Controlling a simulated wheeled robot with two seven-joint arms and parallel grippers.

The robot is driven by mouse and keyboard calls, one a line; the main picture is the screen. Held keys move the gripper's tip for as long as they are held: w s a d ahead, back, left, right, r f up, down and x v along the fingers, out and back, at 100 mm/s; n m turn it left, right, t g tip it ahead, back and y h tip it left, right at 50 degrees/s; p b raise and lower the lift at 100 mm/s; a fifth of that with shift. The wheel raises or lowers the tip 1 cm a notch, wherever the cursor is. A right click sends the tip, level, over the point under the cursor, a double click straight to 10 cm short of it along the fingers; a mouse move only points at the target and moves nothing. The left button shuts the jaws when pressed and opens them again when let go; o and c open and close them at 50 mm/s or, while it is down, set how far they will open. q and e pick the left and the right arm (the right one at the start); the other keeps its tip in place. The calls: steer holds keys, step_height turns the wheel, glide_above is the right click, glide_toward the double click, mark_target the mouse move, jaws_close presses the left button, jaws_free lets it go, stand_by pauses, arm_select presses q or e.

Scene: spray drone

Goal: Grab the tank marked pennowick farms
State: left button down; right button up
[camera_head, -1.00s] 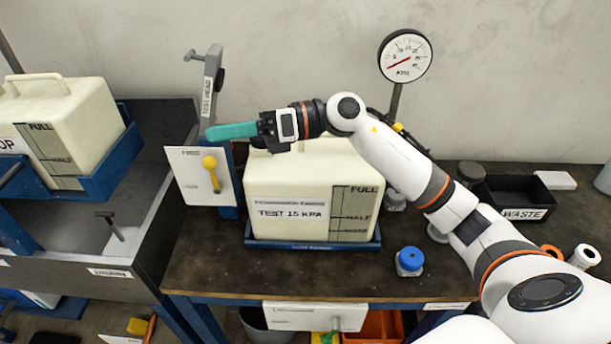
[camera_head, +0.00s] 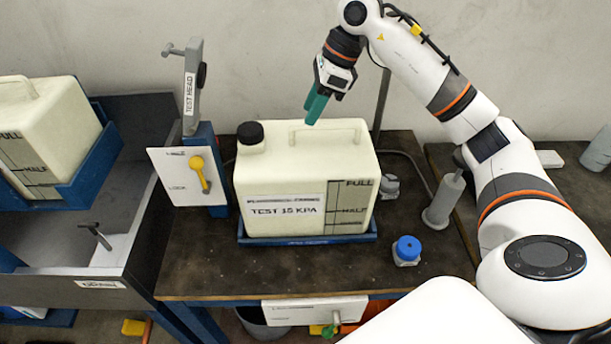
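A cream tank (camera_head: 300,185) with a black cap stands upright in a blue tray (camera_head: 308,241) on the dark bench. Its label has a small blurred upper line, which seems to read Pennowick Farms, above "TEST 15 KPA". Its right side carries FULL and HALF marks. A raised handle (camera_head: 325,132) runs along its top. My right gripper (camera_head: 316,108) is above the handle, with teal fingers pointing down and a narrow gap between them. It appears apart from the handle and empty. My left gripper is not in view.
Another cream tank (camera_head: 45,135) sits in a blue cradle at left. A grey test head (camera_head: 193,88) and a white panel with a yellow lever (camera_head: 199,172) stand left of the labelled tank. A blue-capped bottle (camera_head: 407,250) and a grey cylinder (camera_head: 443,200) are at right.

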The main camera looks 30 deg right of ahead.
mark_target(306, 127)
steer(key=x, duration=0.2)
steer(key=p+x, duration=0.1)
steer(key=x, duration=0.1)
steer(key=shift+d+f, duration=0.1)
steer(key=shift+f, duration=0.4)
steer(key=shift+w+f, duration=0.1)
steer(key=shift+f, duration=0.25)
steer(key=shift+c, duration=0.6)
jaws_close()
steer(key=shift+r, duration=0.1)
steer(key=shift+r, duration=0.15)
steer(key=shift+w, duration=0.1)
